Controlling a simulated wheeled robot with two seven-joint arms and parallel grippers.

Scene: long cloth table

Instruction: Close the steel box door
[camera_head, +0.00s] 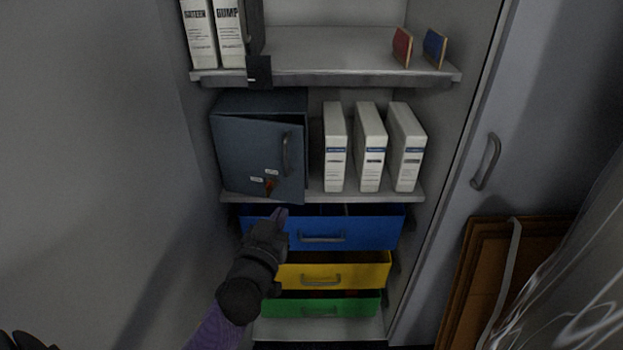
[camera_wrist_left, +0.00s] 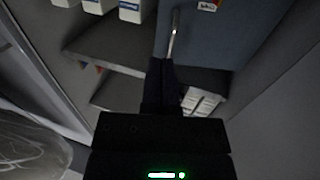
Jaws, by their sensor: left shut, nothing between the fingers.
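The steel box (camera_head: 285,103) is dark blue-grey and stands on the middle shelf at the left. Its door (camera_head: 245,158) stands slightly ajar, with a gap showing along the top and right side. The door has a vertical handle (camera_head: 287,153) and a red key or tag low on its front. My left gripper (camera_head: 280,215) is shut and empty, just below the door's lower right part, in front of the blue drawer. In the left wrist view the door (camera_wrist_left: 225,40) and its handle (camera_wrist_left: 173,35) lie just beyond the fingers (camera_wrist_left: 162,85). I cannot tell whether they touch.
White binders (camera_head: 334,147) stand right of the box. Below are a blue drawer (camera_head: 350,232), a yellow drawer (camera_head: 345,275) and a green drawer (camera_head: 340,305), partly pulled out. Cabinet walls close in on both sides. A wooden panel (camera_head: 510,250) leans at right.

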